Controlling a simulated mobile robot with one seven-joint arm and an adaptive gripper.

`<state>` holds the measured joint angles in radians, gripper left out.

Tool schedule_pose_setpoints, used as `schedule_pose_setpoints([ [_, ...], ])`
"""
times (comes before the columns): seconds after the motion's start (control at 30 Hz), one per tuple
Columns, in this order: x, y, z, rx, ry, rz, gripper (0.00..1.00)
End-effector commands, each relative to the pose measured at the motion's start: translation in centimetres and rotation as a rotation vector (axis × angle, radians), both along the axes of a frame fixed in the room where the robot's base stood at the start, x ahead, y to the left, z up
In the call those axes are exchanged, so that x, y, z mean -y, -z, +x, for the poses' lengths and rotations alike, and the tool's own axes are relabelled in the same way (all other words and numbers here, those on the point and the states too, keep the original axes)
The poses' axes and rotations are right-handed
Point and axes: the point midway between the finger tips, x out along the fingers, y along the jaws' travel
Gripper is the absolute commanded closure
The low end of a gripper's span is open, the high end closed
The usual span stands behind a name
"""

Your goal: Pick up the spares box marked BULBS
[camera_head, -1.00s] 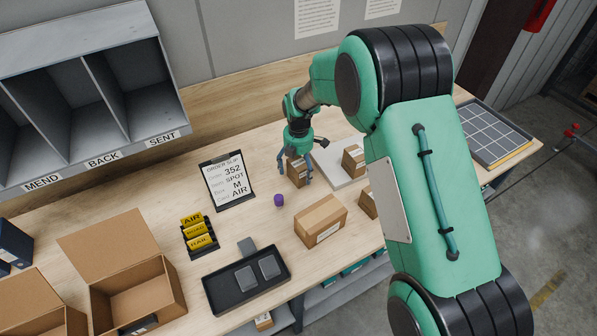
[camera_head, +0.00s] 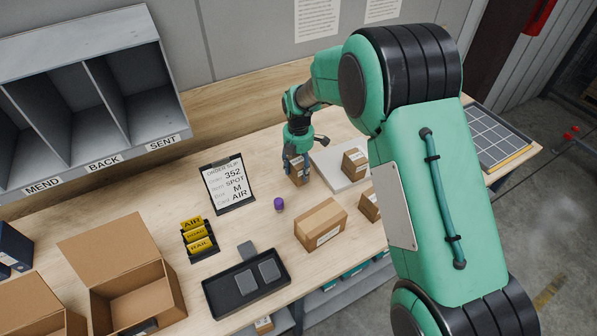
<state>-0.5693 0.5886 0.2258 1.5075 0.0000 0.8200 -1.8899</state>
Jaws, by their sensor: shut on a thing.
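My gripper (camera_head: 297,168) is at the back of the workbench, pointing down, with its fingers shut on a small brown cardboard box (camera_head: 299,178). The fingers hide part of this box. I cannot tell whether it touches the bench. Another small brown box (camera_head: 356,163) with a white label sits on a pale flat plate to the right. A third small box (camera_head: 369,206) is nearer, partly hidden by my arm. The labels are too small to read, so I cannot tell which box is marked BULBS.
A larger taped carton (camera_head: 321,226) and a purple cylinder (camera_head: 279,204) stand in front of my gripper. An order slip stand (camera_head: 230,186) is to the left. A yellow card rack (camera_head: 198,238), black tray (camera_head: 214,302) and open carton (camera_head: 160,297) are nearer. Bare bench lies between them.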

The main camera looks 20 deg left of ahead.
Motion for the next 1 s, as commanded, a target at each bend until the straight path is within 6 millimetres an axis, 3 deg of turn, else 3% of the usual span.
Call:
schedule_pose_setpoints([
  [0.3,-0.1,-5.2,0.1,0.003,0.000,0.002,0.80],
  [0.5,0.0,-7.2,0.1,0.002,0.000,0.001,0.80],
  [1.0,0.0,-7.6,0.0,0.001,0.000,0.001,0.80],
])
